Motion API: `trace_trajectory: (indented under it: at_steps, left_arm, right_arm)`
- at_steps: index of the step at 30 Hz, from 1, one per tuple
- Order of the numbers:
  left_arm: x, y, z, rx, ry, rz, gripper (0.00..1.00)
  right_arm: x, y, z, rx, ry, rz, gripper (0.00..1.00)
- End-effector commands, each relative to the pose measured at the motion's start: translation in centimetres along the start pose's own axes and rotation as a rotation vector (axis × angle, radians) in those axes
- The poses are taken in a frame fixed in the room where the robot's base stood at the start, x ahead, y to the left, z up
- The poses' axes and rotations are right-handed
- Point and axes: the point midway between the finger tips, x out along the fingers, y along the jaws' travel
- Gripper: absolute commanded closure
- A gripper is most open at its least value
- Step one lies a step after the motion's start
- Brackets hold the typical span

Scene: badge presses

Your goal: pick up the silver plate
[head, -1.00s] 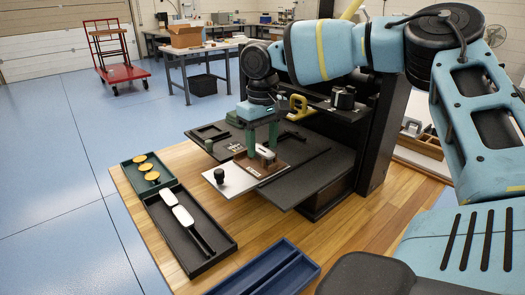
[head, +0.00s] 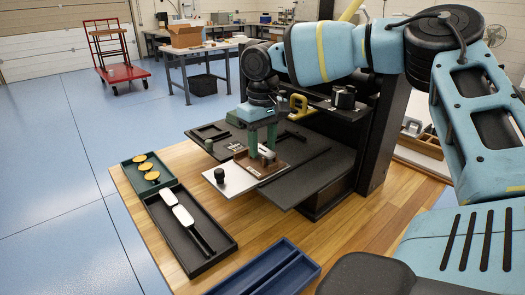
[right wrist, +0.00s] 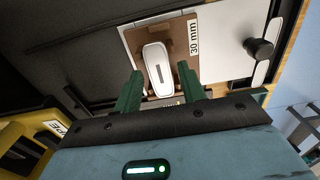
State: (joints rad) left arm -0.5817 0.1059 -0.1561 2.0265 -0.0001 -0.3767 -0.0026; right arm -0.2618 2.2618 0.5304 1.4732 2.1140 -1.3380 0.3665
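A pale silver oval plate (right wrist: 157,68) with a dark slot lies on a brown block marked "30 mm" (right wrist: 188,30). In the head view the plate (head: 266,151) shows partly, between the fingers. The block rests on a flat silver slide (head: 230,181) with a black knob (head: 220,175), at the press. My right gripper (head: 262,153) is open above the block. In the right wrist view its green fingers (right wrist: 160,68) stand either side of the plate, with gaps; I see no grip. My left gripper is not in view.
A black tray (head: 212,262) holds white-headed tools with dark handles. A green tray (head: 133,180) holds several yellow discs. A blue divided tray (head: 246,285) is at the front. The dark press column (head: 385,140) stands right of my gripper. Wooden tabletop (head: 255,218) is bare between trays and press.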

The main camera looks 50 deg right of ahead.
Motion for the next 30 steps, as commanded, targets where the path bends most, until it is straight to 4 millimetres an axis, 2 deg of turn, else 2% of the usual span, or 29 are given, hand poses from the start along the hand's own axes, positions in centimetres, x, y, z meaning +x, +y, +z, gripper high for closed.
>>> trace_trajectory:
  at_steps: [1,8,15,19,30]
  left_arm:
    - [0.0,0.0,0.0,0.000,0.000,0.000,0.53]
    - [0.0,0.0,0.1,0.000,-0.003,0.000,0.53]
    - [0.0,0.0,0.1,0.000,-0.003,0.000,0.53]
    - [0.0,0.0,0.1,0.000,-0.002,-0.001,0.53]
    - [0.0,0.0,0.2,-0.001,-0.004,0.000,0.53]
  right_arm:
    - [0.0,0.0,0.0,0.000,0.000,0.000,0.66]
    - [0.0,0.0,0.0,0.000,0.000,0.000,0.96]
    - [-0.1,0.0,0.0,0.000,0.001,0.000,0.97]
    - [-1.2,0.0,-0.1,0.001,0.003,0.000,0.97]
    - [-7.9,0.0,-0.1,0.001,0.004,0.001,0.97]
